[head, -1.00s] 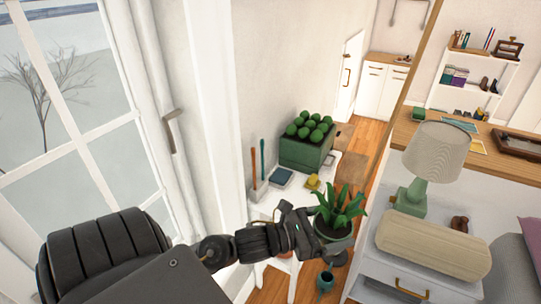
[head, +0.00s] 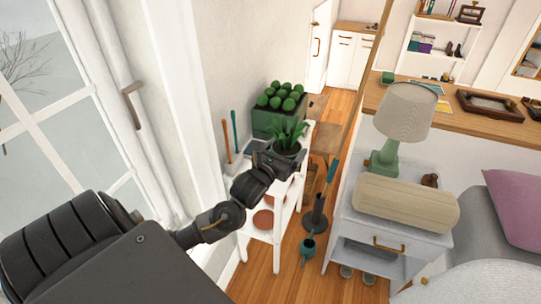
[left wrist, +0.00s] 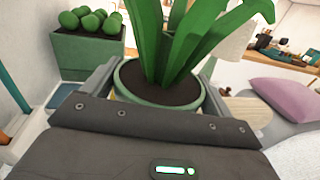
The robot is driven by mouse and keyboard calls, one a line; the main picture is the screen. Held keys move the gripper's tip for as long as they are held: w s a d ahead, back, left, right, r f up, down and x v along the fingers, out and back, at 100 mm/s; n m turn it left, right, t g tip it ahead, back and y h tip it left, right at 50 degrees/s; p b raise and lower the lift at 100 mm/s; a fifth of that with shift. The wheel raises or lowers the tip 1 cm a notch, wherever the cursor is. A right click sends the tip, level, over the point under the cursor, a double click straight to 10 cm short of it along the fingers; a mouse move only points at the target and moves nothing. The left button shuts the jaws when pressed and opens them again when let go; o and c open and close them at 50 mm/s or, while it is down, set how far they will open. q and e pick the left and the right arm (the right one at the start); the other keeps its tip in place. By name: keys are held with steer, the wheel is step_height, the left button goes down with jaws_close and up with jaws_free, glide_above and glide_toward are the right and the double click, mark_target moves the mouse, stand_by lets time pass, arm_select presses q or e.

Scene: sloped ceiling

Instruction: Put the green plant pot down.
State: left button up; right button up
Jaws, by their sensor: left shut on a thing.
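The green plant pot (head: 288,151), with dark soil and long green leaves, is over the top of the white shelf stand (head: 301,161) in the head view. I cannot tell whether its base touches the stand. My left gripper (head: 282,163) is shut on the pot. In the left wrist view the pot's rim (left wrist: 190,112) sits upright between the two fingers, and its lower part is hidden. My right gripper is not in view.
A green planter of round plants (head: 280,120) stands just behind the pot. Tools with orange and teal handles (head: 230,140) stand to its left. A watering can (head: 307,247) is on the floor. A nightstand with a lamp (head: 402,120) is at right.

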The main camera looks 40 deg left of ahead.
mark_target(279, 142)
arm_select(q)
steer(key=w+a+f, duration=0.1)
steer(key=a, duration=0.1)
steer(key=w+a, duration=0.1)
steer(key=a, duration=0.1)
steer(key=w+a+f, duration=0.1)
steer(key=w, duration=0.1)
steer(key=shift+a+f+p, duration=0.3)
steer(key=shift+a+p, duration=0.05)
steer(key=shift+a, duration=0.05)
steer(key=w+a+f, duration=0.2)
steer(key=a+f, duration=0.1)
steer(key=f, duration=0.2)
steer(key=shift+w+a+f, duration=0.25)
steer(key=shift+f, duration=0.05)
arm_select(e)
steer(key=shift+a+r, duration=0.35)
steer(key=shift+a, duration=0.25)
arm_select(q)
steer(key=shift+w+a+f, duration=0.1)
steer(key=shift+f, duration=0.8)
steer(key=shift+w+a+f, duration=0.1)
steer(key=shift+f, duration=0.8)
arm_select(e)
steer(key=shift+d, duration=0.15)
arm_select(q)
steer(key=shift+s, duration=0.1)
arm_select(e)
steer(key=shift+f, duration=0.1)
